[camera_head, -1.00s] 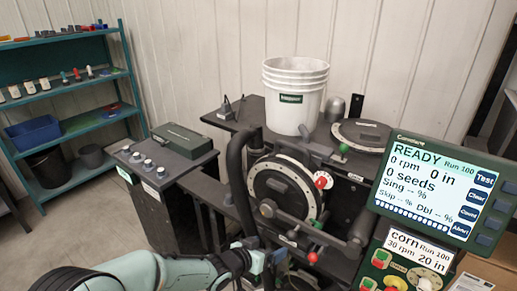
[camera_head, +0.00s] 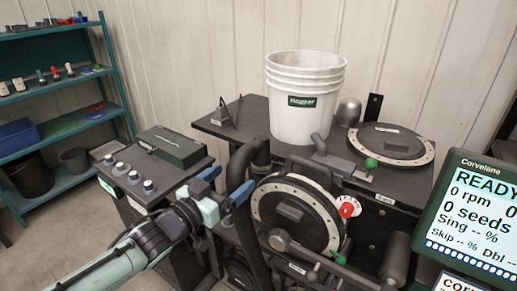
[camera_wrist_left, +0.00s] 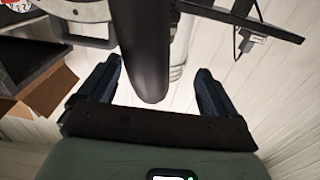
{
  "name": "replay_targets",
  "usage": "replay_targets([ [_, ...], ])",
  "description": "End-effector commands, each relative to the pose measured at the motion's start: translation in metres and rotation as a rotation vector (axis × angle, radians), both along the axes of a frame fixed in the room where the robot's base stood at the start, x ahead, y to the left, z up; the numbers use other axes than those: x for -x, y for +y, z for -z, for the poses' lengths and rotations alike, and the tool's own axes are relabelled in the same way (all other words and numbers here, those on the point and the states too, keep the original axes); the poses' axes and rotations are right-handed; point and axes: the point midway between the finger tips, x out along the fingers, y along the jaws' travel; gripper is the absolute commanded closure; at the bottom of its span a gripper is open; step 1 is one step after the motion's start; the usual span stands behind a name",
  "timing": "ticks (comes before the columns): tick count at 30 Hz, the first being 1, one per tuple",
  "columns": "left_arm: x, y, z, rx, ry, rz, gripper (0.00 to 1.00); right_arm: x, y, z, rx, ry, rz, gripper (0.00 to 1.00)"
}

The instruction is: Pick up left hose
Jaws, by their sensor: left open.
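The left hose (camera_head: 241,167) is a thick black tube that arches at the top and runs down beside the round seed disc in the head view. My left gripper (camera_head: 232,180) is at the upper part of the hose, with its blue fingers apart. In the left wrist view the hose (camera_wrist_left: 148,45) reaches down between the two open fingers of the left gripper (camera_wrist_left: 157,68), with a gap on each side. No grip on it shows. My right gripper is not in view.
A white hopper bucket (camera_head: 304,105) stands on the dark bench behind the disc (camera_head: 298,213). A green box (camera_head: 176,147) and a panel with several knobs (camera_head: 133,178) are left of the hose. A display (camera_head: 478,215) stands at the right. A shelf (camera_head: 70,125) is far left.

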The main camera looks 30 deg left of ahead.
Motion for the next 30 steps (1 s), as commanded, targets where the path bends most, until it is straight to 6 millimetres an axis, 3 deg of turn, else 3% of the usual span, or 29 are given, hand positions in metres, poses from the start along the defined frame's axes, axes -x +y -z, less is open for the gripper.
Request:
replay_targets([
  [9,-0.059,-0.006,0.002,0.0,0.004,0.001,0.08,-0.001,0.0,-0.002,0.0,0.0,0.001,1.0],
  [17,-0.08,-0.008,0.002,0.001,0.003,0.0,0.08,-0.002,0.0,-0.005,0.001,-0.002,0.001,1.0],
  [25,-0.118,-0.012,0.002,0.002,0.001,0.001,0.08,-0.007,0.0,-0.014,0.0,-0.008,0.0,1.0],
  [30,-0.127,-0.012,0.002,0.0,0.0,-0.001,0.08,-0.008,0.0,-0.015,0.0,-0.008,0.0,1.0],
])
